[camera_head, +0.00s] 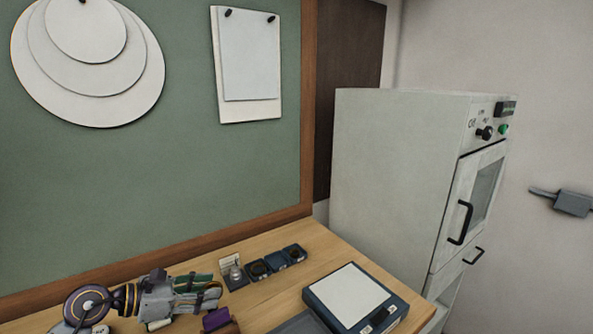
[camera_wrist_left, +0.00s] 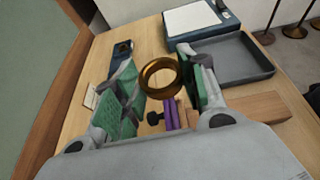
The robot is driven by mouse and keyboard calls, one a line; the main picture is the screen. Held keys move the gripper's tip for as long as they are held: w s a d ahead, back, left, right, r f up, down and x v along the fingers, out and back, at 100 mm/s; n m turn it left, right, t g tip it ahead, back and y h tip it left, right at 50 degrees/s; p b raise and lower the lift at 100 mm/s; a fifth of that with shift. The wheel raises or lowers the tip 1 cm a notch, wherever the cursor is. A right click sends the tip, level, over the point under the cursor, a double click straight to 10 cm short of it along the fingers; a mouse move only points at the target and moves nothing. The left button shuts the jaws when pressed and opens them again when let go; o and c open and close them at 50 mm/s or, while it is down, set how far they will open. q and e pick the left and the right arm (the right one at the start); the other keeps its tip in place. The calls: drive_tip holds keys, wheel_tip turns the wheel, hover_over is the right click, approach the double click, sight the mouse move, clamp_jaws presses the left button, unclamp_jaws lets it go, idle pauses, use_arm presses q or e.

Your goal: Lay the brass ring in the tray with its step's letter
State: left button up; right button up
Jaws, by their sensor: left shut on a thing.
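The brass ring (camera_wrist_left: 160,77) shows in the left wrist view between the green-padded fingers of my left gripper (camera_wrist_left: 160,80), which is shut on it. In the head view my left gripper (camera_head: 213,288) is low over the table, just in front of a row of small dark trays (camera_head: 278,258); the ring cannot be made out there. Some of these trays hold dark round things, and the nearest has a grey knobbed piece in or on it. I cannot read any letters on them. My right gripper is not in view.
A white card (camera_head: 229,262) stands behind the tray row. A blue box with a white top (camera_head: 355,297) is to the right, beside a larger grey tray (camera_wrist_left: 228,58). Purple pieces (camera_wrist_left: 171,113) and a wooden block (camera_wrist_left: 258,107) are close to the gripper. A grey cabinet (camera_head: 390,170) stands beyond the table.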

use_arm(q)
drive_tip(key=shift+s+f, duration=0.45)
drive_tip(key=shift+f, duration=0.4)
drive_tip(key=shift+s+f, duration=0.4)
drive_tip(key=shift+f, duration=0.5)
drive_tip(key=shift+s+f, duration=0.45)
drive_tip(key=shift+f, duration=0.4)
drive_tip(key=shift+r, duration=0.15)
